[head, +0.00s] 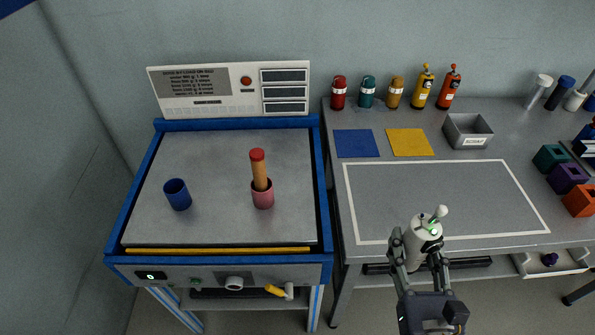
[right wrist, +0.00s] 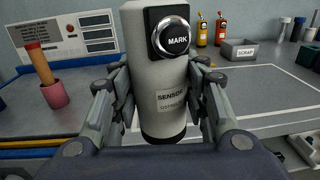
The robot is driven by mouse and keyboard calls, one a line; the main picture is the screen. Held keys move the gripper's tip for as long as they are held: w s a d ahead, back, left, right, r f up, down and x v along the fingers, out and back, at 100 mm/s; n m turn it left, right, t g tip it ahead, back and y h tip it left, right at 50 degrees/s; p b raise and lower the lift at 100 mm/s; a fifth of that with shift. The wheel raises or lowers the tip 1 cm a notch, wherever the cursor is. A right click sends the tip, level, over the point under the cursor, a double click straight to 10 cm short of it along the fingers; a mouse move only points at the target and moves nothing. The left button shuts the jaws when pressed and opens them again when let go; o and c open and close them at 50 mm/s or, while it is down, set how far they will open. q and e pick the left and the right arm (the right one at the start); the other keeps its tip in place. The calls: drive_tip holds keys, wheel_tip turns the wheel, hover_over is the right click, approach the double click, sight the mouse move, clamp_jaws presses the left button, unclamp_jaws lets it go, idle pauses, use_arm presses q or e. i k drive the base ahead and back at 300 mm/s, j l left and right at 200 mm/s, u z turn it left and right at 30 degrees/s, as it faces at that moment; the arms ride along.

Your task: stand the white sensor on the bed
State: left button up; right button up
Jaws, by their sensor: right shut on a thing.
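The white sensor (head: 424,232) is a pale cylinder with a dark base; in the right wrist view (right wrist: 145,70) it shows a round MARK button and a SENSOR label. My right gripper (head: 420,250) is shut around its sides and holds it roughly upright at the front edge of the grey table; the head view does not clearly show its height. It also fills the middle of the right wrist view (right wrist: 162,95). The bed (head: 220,215) is the grey plate in a blue frame at the left, apart from the sensor. My left gripper is not in view.
On the bed stand a blue cup (head: 177,195) and a pink cup (head: 263,195) holding an orange, red-topped stick (head: 259,170). The bed's front middle and right are bare. A control panel (head: 230,90) stands behind it. Bottles and a scrap bin (head: 467,131) line the table's back.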

sight(229, 165)
drive_tip(key=j+u, duration=0.1)
drive_tip(key=j, duration=0.8)
drive_tip(key=i+j+u, duration=0.1)
drive_tip(key=j, duration=0.8)
drive_tip(key=i+j, duration=0.25)
drive_tip(key=i, duration=0.2)
drive_tip(key=u, duration=0.05)
